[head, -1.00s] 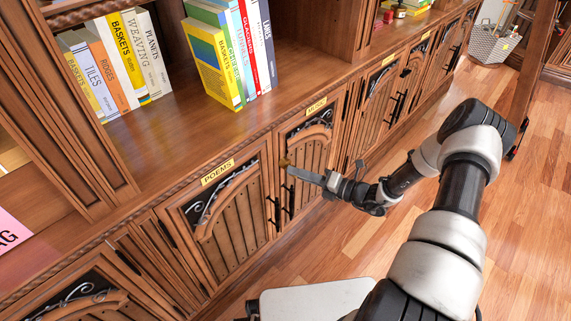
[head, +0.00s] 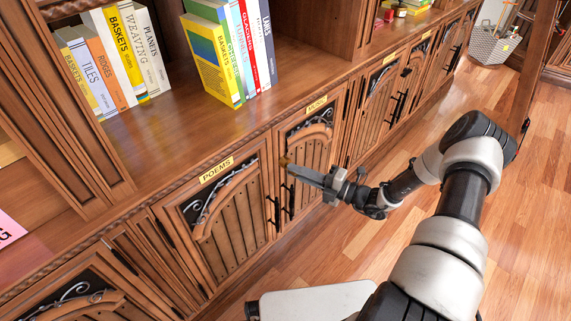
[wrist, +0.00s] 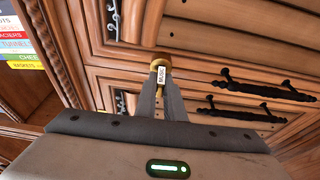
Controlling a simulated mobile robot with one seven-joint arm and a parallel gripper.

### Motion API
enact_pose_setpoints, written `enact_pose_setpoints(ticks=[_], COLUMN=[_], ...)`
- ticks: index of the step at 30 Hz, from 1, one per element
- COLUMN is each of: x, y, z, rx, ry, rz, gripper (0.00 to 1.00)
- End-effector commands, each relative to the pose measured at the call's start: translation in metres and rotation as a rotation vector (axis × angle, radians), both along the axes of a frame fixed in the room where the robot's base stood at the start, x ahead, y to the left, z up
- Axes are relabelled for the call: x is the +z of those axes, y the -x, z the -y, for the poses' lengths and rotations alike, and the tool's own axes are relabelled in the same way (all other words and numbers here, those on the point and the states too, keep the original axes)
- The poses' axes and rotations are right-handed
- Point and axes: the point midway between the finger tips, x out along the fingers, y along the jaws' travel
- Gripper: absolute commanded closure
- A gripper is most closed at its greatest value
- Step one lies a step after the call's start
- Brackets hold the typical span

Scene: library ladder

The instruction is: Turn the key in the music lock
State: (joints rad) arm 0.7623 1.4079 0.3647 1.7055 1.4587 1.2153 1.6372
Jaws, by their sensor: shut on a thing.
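My gripper (head: 288,167) reaches in from the right to the edge of the MUSIC cabinet door (head: 308,160). In the wrist view my gripper (wrist: 161,88) is shut on the key, whose white tag (wrist: 161,74) reads MUSIC. A round brass piece (wrist: 159,61) sits just beyond the fingertips against the wood, at the lock's place. The key's shaft and the keyhole are hidden, so I cannot tell how far the key is in or turned. The door is shut.
The POEMS door (head: 222,215) is shut to the left. Black handles (head: 288,203) stand out just below my gripper, and more handles (wrist: 240,98) show in the wrist view. Books (head: 228,60) stand on the shelf above.

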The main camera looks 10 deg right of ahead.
Motion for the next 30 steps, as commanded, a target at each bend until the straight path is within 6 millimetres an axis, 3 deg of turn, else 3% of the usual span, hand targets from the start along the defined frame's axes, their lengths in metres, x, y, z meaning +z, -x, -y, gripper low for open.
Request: enact_pose_setpoints(ticks=[9, 10, 13, 14, 23, 30], x=[0.0, 0.0, 0.0, 0.0, 0.0, 0.001], y=[0.001, 0.001, 0.001, 0.001, 0.001, 0.02], z=[-0.002, -0.002, -0.001, -0.001, 0.001, 0.029], rx=[0.004, 0.004, 0.004, 0.003, 0.001, -0.002], ry=[-0.009, -0.009, -0.008, -0.008, -0.007, -0.006], rz=[-0.01, -0.01, -0.009, -0.009, -0.008, -0.008], gripper=[1.0, 0.88, 0.71, 0.69, 0.69, 0.69])
